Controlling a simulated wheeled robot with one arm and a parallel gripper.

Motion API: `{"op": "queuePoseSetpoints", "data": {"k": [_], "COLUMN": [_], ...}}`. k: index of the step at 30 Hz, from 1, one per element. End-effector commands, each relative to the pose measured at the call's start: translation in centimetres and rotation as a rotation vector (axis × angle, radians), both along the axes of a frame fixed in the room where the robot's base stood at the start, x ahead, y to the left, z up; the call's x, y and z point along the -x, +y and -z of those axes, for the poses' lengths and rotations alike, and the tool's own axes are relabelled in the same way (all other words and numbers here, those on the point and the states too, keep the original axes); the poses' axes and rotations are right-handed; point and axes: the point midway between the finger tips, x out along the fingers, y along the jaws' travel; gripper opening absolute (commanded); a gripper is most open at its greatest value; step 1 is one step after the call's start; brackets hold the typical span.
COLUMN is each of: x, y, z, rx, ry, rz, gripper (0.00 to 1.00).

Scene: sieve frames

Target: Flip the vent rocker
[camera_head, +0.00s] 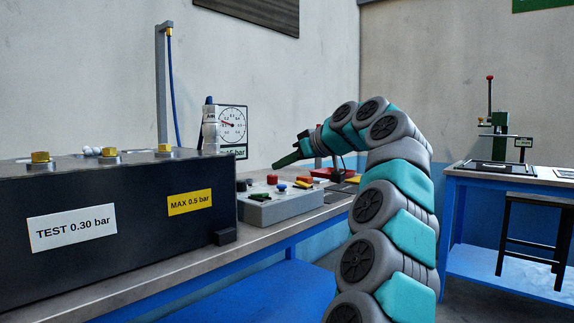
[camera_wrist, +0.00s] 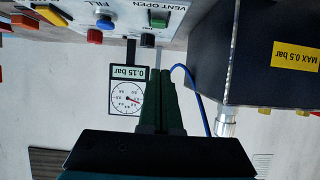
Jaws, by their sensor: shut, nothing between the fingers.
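The grey control box (camera_head: 285,207) stands on the bench beside the dark tank. In the wrist view, which is upside down, its panel (camera_wrist: 125,12) shows the words VENT OPEN. A small dark green part (camera_wrist: 158,19) and a black part (camera_wrist: 147,40) sit near those words; I cannot tell which is the rocker or its tilt. My gripper (camera_head: 276,165) is above the box, its dark green fingers shut and empty. In the wrist view the fingertips (camera_wrist: 160,71) point toward the vent end of the panel, apart from it.
The dark tank (camera_head: 130,200) with brass fittings fills the left. A gauge (camera_head: 232,122) stands behind the box; its display (camera_wrist: 129,72) reads 0.15 bar. A blue hose (camera_wrist: 190,85) runs near the fingers. Blue (camera_wrist: 95,36) and red (camera_head: 272,179) buttons are on the panel.

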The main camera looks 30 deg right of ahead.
Motion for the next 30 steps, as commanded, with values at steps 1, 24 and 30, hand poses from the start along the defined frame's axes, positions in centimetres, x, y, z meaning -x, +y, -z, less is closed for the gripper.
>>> {"op": "queuePoseSetpoints", "data": {"k": [1, 24, 30], "x": [-0.9, -4.7, -4.6], "y": [0.5, 1.8, 1.7], "z": [0.6, 5.4, 6.3], "rx": [0.0, -0.003, 0.0], "ry": [0.004, 0.0, -0.001], "rz": [-0.004, -0.001, 0.0], "gripper": [0.0, 0.0, 0.0]}}
